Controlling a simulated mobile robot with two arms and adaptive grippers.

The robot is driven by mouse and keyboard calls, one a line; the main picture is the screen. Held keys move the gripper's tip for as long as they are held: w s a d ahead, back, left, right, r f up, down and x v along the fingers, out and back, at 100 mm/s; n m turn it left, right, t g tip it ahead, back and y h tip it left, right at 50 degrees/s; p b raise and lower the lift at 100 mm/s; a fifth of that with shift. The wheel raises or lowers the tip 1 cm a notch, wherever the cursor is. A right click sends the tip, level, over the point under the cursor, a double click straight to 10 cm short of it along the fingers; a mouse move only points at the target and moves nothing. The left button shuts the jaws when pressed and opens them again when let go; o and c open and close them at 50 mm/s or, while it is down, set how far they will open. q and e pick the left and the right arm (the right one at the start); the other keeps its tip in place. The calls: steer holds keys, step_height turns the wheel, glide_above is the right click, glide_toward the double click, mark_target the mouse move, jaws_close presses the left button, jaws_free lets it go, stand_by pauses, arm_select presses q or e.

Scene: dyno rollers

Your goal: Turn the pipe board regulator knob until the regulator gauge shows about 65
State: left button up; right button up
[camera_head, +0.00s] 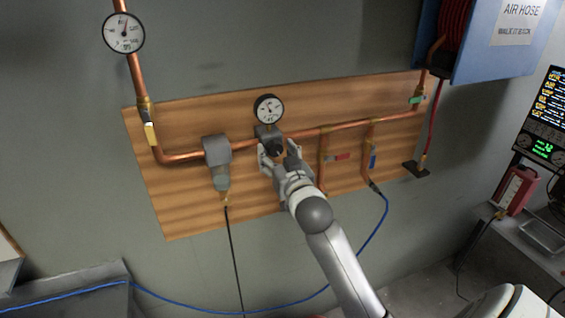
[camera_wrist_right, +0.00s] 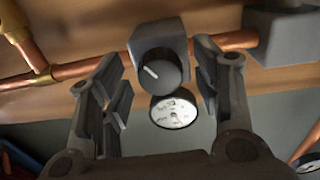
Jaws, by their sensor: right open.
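The regulator is a grey block (camera_wrist_right: 158,42) with a round black knob (camera_wrist_right: 160,72) that has a pale pointer line; it sits on the copper pipe of the wooden pipe board (camera_head: 180,220). The white regulator gauge (camera_head: 268,109) stands just above the block in the head view. It also shows beyond the knob in the right wrist view (camera_wrist_right: 174,112); its reading is too small to tell. My right gripper (camera_head: 279,152) is open at the regulator, with its fingers on either side of the knob and apart from it. My left gripper is not in view.
A larger gauge (camera_head: 123,33) is on the pipe at upper left. A grey filter unit (camera_head: 218,160) is left of the regulator. Red (camera_head: 341,157) and blue (camera_head: 373,161) valve handles are to its right. A blue hose (camera_head: 371,235) hangs below.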

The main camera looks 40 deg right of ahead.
steer(key=v, duration=1.1)
steer(key=shift+s, duration=0.35)
stand_by(1.1)
steer(key=w+a+f+n+g+y+b, duration=0.1)
steer(key=w+f+g+b, duration=0.1)
steer(key=f, duration=1.1)
steer(key=w+a+f+n+g+y+b, duration=0.1)
steer(key=a+f+g+b, duration=0.1)
steer(key=f, duration=1.2)
steer(key=s+a+f+n+g+y+b, duration=0.1)
steer(key=s+a+f+g+b, duration=0.15)
steer(key=f, duration=0.95)
steer(key=s+a+f+g+y+b, duration=0.1)
steer(key=s+f, duration=0.3)
steer(key=f, duration=0.8)
steer(key=s+a+f+n+g+y+b, duration=0.1)
steer(key=s+a+f+g+b, duration=0.15)
steer(key=s+f, duration=1.1)
steer(key=s+a+f+n+g+b, duration=0.1)
steer(key=s+a+f+g+b, duration=0.2)
steer(key=s+f, duration=1)
steer(key=s+f+g, duration=0.1)
steer(key=s+f, duration=0.2)
steer(key=s, duration=0.2)
steer(key=s+d+f+g+b, duration=0.1)
steer(key=s+f+g, duration=0.1)
steer(key=s, duration=0.4)
steer(key=shift+f+n, duration=0.3)
steer(key=shift+f, duration=0.3)
